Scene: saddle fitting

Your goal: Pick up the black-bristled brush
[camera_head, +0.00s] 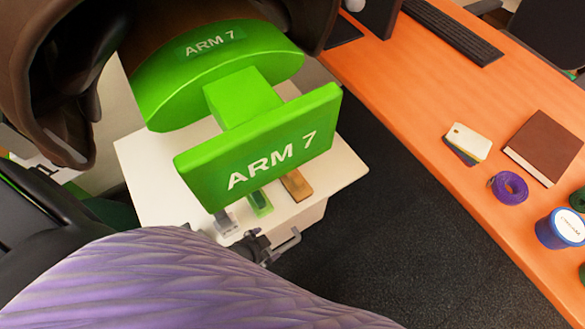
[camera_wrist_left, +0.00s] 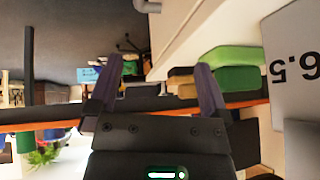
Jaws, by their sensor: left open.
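On the white tabletop in the head view lie a tan-brown block (camera_head: 296,185), a green piece (camera_head: 259,203) and a grey piece (camera_head: 226,221). The brown block may be the brush's back; I cannot make out any black bristles. My left gripper (camera_head: 286,246) is at the near edge of this tabletop, close to the pieces. In the left wrist view its two fingers (camera_wrist_left: 160,66) are spread apart with nothing held. Beyond them are tan and dark blocks (camera_wrist_left: 181,83) and a green block (camera_wrist_left: 238,75). My right gripper is not in view.
A large green "ARM 7" form (camera_head: 258,150) overhangs the white tabletop (camera_head: 340,172). A brown saddle (camera_head: 50,60) is at upper left. A purple ridged surface (camera_head: 150,275) fills the foreground. An orange desk (camera_head: 430,120) holds a book (camera_head: 545,147) and purple tape (camera_head: 508,187).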

